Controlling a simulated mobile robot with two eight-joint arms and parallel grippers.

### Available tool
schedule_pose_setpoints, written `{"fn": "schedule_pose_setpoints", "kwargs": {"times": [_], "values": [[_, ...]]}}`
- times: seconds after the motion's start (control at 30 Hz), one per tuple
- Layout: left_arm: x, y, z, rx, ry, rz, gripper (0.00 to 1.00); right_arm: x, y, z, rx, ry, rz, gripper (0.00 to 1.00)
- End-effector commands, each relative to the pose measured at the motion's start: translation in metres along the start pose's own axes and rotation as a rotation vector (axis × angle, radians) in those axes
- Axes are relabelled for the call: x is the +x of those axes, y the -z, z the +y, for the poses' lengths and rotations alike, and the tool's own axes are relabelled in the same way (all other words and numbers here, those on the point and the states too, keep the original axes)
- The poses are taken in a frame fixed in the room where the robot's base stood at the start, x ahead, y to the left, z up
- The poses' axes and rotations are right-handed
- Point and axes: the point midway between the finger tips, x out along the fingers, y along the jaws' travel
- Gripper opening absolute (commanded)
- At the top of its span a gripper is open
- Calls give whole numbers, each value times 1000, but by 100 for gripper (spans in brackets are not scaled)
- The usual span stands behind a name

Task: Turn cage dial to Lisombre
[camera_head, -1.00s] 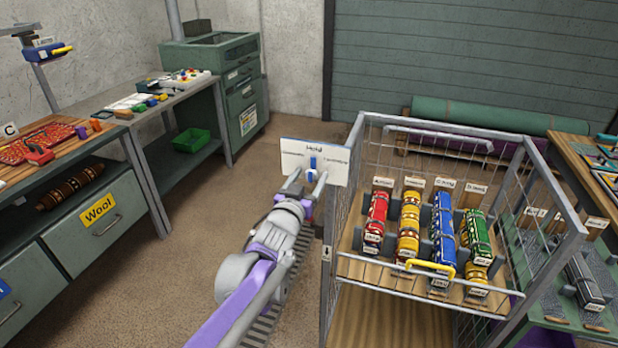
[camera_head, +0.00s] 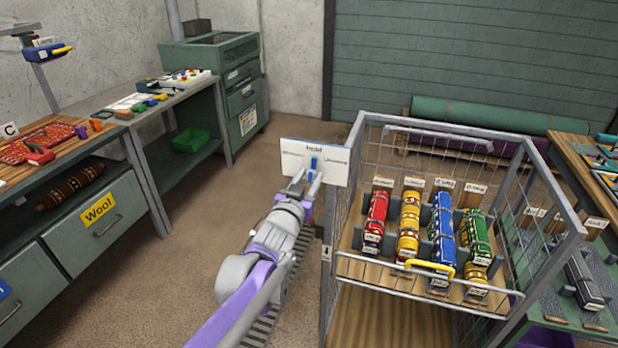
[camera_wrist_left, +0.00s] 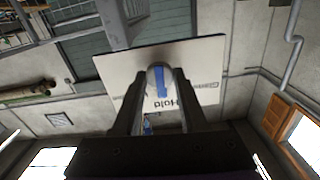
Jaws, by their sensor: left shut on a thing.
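The cage dial is a white plate (camera_head: 330,164) fixed at the left side of the wire cage, with a blue knob (camera_head: 313,161) at its middle. The plate shows small lettering at top and on both sides, too small to read well in the head view. In the left wrist view the plate (camera_wrist_left: 205,60) shows the word "Hold" and part of another label; the blue knob (camera_wrist_left: 160,82) sits between my fingers. My left gripper (camera_head: 311,177) is shut on the knob. My right gripper does not show in either view.
A workbench with a Wool drawer (camera_head: 98,215) stands left. A green table (camera_head: 560,315) stands right. Open floor lies left of the cage.

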Motion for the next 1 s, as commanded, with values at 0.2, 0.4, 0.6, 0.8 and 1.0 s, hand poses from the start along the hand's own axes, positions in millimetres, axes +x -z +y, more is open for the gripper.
{"fn": "schedule_pose_setpoints", "kwargs": {"times": [0.2, 0.4, 0.6, 0.8, 1.0], "values": [[0, 1, 0, 149, 0, 0, 0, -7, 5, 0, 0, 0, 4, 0], [0, 2, 1, 330, 0, 0, 0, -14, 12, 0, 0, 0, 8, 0], [0, 2, 2, 506, 0, 0, 0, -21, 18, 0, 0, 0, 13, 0], [0, 1, 2, 650, 0, 0, 0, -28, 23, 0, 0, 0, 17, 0], [0, 0, 2, 750, 0, 0, 0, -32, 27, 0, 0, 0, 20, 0]]}}
